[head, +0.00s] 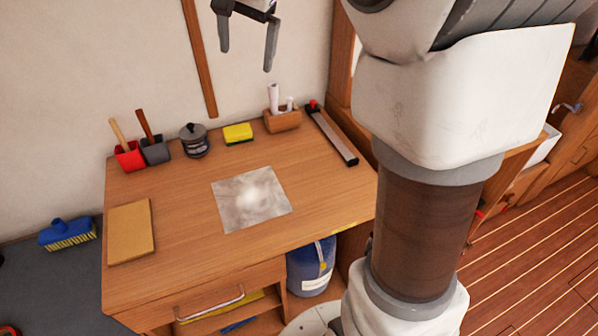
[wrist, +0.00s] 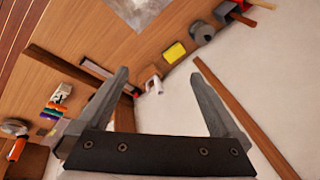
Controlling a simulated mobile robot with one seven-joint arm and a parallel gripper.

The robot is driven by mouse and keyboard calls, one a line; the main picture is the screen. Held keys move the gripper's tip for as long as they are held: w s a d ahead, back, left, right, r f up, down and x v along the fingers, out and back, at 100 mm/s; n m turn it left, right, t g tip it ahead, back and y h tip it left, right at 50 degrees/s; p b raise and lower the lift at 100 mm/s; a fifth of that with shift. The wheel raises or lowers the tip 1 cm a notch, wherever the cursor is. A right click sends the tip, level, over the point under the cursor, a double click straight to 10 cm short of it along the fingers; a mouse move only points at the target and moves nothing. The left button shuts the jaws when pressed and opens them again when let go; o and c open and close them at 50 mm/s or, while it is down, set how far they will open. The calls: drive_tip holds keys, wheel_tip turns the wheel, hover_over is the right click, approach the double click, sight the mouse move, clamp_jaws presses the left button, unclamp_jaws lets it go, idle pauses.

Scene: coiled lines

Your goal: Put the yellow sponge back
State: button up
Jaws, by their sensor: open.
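The yellow sponge (head: 238,133) lies flat on the wooden desk near the wall, between a dark lidded jar and a wooden holder. The sponge also shows in the wrist view (wrist: 175,53), above the space between the fingers. My gripper (head: 247,50) is open and empty, raised above the back of the desk near the wall, apart from the sponge. Its two spread fingers also show in the wrist view (wrist: 165,95).
On the desk (head: 165,215) stand a red cup (head: 129,157), a grey cup (head: 156,152), the jar (head: 195,141) and the holder (head: 283,121). A grey-white sheet (head: 251,198), a tan board (head: 131,232) and a long bar (head: 333,135) lie there too. My arm blocks the right side.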

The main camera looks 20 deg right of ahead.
drive_tip(key=s+f+n+t, duration=0.1)
drive_tip(key=s+f+n, duration=0.3)
drive_tip(key=s, duration=0.9)
drive_tip(key=s+f+n, duration=0.3)
drive_tip(key=s+n, duration=0.2)
drive_tip(key=s, duration=0.8)
drive_tip(key=shift+a+f+t+h, duration=0.3)
drive_tip(key=shift+a+f+t, duration=0.05)
drive_tip(key=shift+f+t, duration=0.05)
drive_tip(key=shift+c, duration=0.3)
